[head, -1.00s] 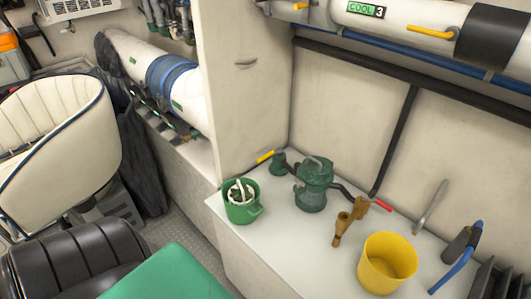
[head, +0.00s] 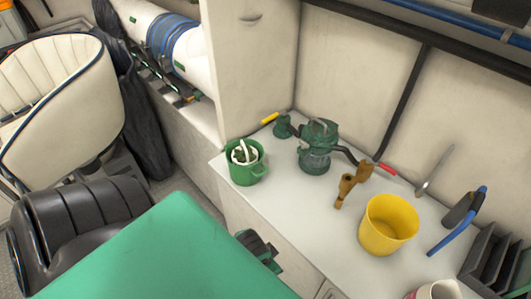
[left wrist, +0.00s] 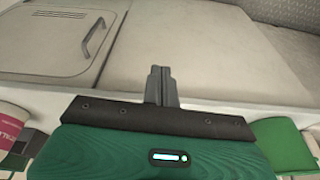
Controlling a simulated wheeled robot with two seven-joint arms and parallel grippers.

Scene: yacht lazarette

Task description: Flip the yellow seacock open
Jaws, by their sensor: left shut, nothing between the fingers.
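The yellow seacock handle (head: 269,118) lies at the back left of the white counter, beside a small green valve body (head: 284,127). It slants up to the right, its near end close to the upright cabinet. My left gripper is shut and empty; its closed fingers show in the left wrist view (left wrist: 160,86), over pale panels. In the head view, a dark part, apparently of my left gripper (head: 260,252), shows in front of the counter, well short of the seacock. The seacock is not visible in the left wrist view. My right gripper is not in view.
On the counter stand a green bucket (head: 243,172), a green strainer (head: 315,152), a bronze fitting (head: 346,188), a red handle (head: 388,169), a yellow bucket (head: 376,241) and a blue-handled tool (head: 455,225). A mug (head: 437,291) is at the bottom edge.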

